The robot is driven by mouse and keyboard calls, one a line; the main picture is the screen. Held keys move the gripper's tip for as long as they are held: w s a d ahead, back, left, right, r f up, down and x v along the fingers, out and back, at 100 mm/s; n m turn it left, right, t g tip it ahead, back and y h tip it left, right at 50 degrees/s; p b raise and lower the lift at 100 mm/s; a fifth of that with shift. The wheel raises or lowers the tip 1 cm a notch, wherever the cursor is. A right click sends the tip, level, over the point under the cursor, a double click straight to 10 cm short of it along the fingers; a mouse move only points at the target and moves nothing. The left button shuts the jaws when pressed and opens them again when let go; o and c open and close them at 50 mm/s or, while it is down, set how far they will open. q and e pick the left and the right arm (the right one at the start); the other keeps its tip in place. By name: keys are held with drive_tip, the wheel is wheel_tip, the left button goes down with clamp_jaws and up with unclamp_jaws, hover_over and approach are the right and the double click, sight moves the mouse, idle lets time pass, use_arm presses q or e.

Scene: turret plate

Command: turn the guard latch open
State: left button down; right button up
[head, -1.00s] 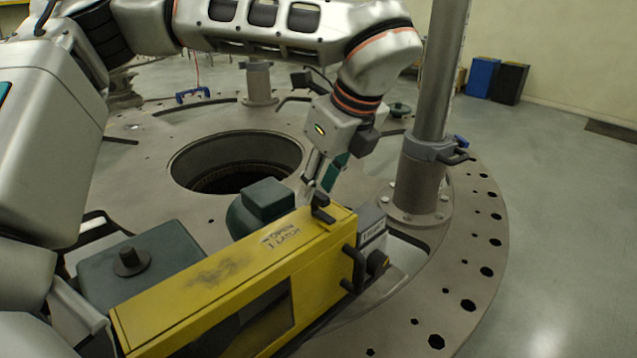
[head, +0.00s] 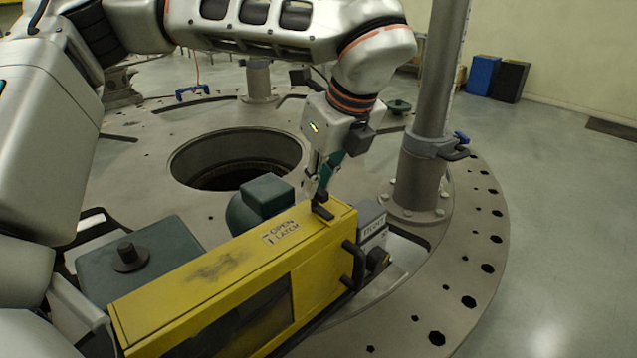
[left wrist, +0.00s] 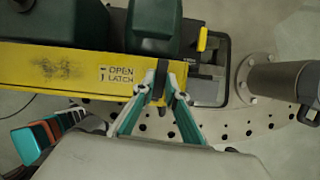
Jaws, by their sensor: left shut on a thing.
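The yellow guard (head: 225,275) runs diagonally across the lower middle of the head view, with an "OPEN / LATCH" label (head: 281,232) on its top. The black guard latch (head: 322,211) stands at the far right end of that top. My left gripper (head: 318,193) comes down on the latch from above and is shut on it. In the left wrist view the two fingertips (left wrist: 162,98) close on the latch (left wrist: 160,85), just right of the label (left wrist: 120,75). The fingers partly hide the latch. My right gripper is not in view.
A dark green motor housing (head: 262,200) stands behind the guard. A thick grey post (head: 425,150) rises to the right. A round hole (head: 235,160) opens in the plate behind.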

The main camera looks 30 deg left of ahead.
use_arm(q)
drive_tip(key=m+b, duration=0.1)
drive_tip(key=m, duration=0.1)
drive_tip(key=m+t+b, duration=0.1)
drive_tip(key=m, duration=0.1)
drive_tip(key=shift+s+a+f+h+b, duration=0.1)
drive_tip(key=shift+s+h+b, duration=0.05)
drive_tip(key=shift+h+b, duration=0.2)
drive_tip(key=m, duration=0.2)
drive_tip(key=m+t+h+b, duration=0.1)
drive_tip(key=m, duration=0.1)
drive_tip(key=shift+s+a+m+h, duration=0.1)
drive_tip(key=shift+a+m+h, duration=0.05)
drive_tip(key=shift+m+h, duration=0.15)
drive_tip(key=m+h, duration=0.1)
drive_tip(key=m, duration=0.2)
drive_tip(key=shift+a+m+t+b, duration=0.15)
drive_tip(key=shift+m+t+b, duration=0.15)
drive_tip(key=shift+t, duration=0.1)
drive_tip(key=m+h, duration=0.1)
drive_tip(key=m, duration=0.1)
drive_tip(key=m+h, duration=0.1)
drive_tip(key=m, duration=0.1)
drive_tip(key=shift+a+m+p, duration=0.2)
drive_tip(key=shift+m+p, duration=0.1)
drive_tip(key=shift+r, duration=0.2)
drive_tip(key=c, duration=2)
unclamp_jaws()
drive_tip(key=shift+c, duration=0.2)
